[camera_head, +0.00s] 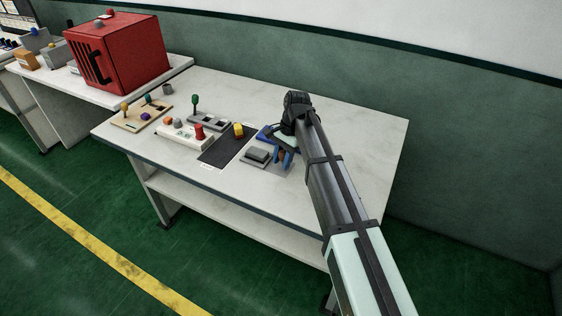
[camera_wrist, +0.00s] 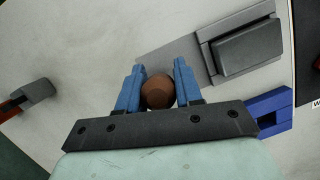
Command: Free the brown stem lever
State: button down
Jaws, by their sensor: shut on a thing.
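The brown stem lever shows in the wrist view as a rounded brown knob (camera_wrist: 158,91), seen from above. My gripper (camera_wrist: 159,68) has its two blue fingers on either side of the knob and is shut on it. The knob sits at the corner of a flat grey plate (camera_wrist: 172,56); the stem below it is hidden.
A raised grey block (camera_wrist: 247,48) lies close to the right of my fingers, with a blue bracket (camera_wrist: 268,110) near it. A dark mat (camera_head: 229,146), a yellow knob (camera_head: 239,130), a white panel with a red knob (camera_head: 199,131) stand left. The table's right end (camera_head: 365,145) is clear.

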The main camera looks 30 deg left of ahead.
jog(key=shift+w+g, duration=0.7)
jog(key=shift+g, duration=0.6)
jog(key=c, duration=0.8)
grip_release()
jog(key=shift+r, duration=0.15)
